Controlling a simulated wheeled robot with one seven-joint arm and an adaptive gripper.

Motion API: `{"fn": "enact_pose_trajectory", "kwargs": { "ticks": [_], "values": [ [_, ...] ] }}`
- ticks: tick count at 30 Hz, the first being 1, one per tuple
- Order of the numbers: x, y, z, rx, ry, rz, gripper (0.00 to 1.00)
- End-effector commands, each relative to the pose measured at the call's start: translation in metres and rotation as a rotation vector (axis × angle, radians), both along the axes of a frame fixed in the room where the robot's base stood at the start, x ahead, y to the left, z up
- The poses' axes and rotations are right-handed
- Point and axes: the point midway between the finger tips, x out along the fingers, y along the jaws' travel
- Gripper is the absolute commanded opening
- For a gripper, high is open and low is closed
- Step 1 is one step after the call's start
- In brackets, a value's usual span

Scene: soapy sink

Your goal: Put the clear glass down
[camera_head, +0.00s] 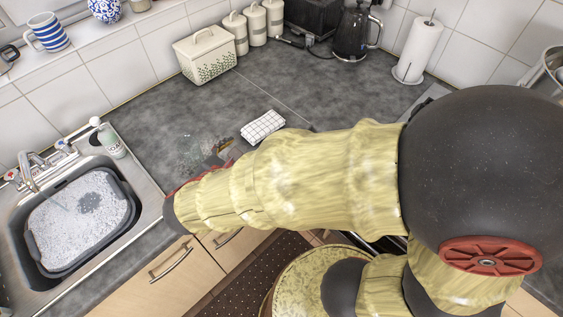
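A faint clear shape that looks like the clear glass (192,151) shows over the dark counter (150,115), just beyond the end of my arm. My gripper (222,149) is mostly hidden behind my own arm; only small dark and reddish parts of it show beside the glass. The fingertips are too small and covered to tell whether they hold the glass. I also cannot tell whether the glass touches the counter.
A folded checked cloth (263,127) lies right of the glass. A sink with a grey basin of suds (127,222) is at the left, a soap bottle (110,140) at its corner. A bread bin (205,54), kettle (357,32) and paper roll (419,48) stand behind. The counter between is clear.

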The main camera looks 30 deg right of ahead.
Motion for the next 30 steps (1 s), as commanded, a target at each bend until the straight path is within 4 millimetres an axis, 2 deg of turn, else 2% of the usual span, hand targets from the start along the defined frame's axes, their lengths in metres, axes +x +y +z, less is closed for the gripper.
{"fn": "enact_pose_trajectory", "kwargs": {
  "ticks": [1, 3, 5, 8, 12, 18, 21, 30],
  "values": [
    [-0.015, -0.028, 0.009, 0.128, -0.027, -0.153, 0.67],
    [-0.040, -0.054, 0.015, 0.303, -0.061, -0.351, 0.67],
    [-0.061, -0.068, 0.019, 0.456, -0.099, -0.515, 0.67],
    [-0.092, -0.078, 0.029, 0.717, -0.178, -0.775, 0.67],
    [-0.122, -0.072, 0.050, 1.076, -0.309, -1.087, 0.67],
    [-0.136, -0.054, 0.082, 1.446, -0.451, -1.347, 0.67],
    [-0.137, -0.049, 0.092, 1.535, -0.483, -1.397, 0.67],
    [-0.137, -0.047, 0.095, 1.566, -0.491, -1.416, 0.67]
  ]
}}
